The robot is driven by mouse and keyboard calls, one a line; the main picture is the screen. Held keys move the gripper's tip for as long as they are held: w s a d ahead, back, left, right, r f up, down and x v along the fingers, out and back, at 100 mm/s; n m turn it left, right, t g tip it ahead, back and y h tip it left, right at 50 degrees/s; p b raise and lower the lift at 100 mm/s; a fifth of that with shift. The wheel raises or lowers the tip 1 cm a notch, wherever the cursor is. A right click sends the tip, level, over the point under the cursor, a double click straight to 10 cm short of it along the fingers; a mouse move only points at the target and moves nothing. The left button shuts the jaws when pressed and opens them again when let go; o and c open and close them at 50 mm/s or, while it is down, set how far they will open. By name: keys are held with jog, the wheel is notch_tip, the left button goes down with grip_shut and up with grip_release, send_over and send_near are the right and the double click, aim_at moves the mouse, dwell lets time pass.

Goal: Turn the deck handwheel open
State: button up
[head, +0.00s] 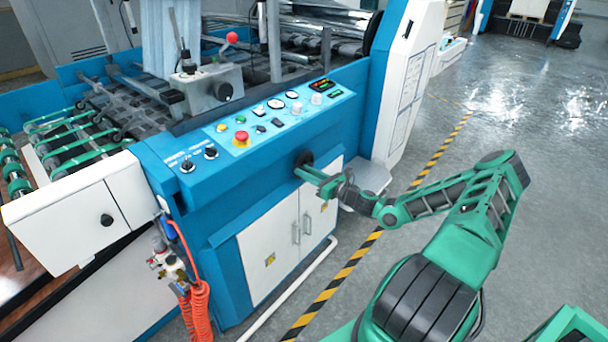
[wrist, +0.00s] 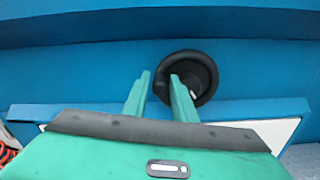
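The deck handwheel (wrist: 205,70) is a black round wheel on the blue front panel of the machine. In the head view the handwheel (head: 304,157) sits above the white cabinet doors, partly hidden by my gripper (head: 310,176). In the wrist view my gripper (wrist: 160,76) has its two green fingers apart, with nothing clamped between them. The left part of the wheel's rim shows between the fingertips, and the right finger overlaps the wheel. Whether the fingers touch the rim cannot be told.
A sloped control panel (head: 260,119) with buttons and a red emergency stop (head: 241,137) lies above the handwheel. White cabinet doors (head: 285,247) are below. Orange coiled hose (head: 196,308) hangs at the left. Open grey floor (head: 500,120) lies to the right, beyond a yellow-black stripe.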

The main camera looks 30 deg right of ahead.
grip_shut()
jog(key=shift+a, duration=0.1)
jog(key=shift+f, duration=0.15)
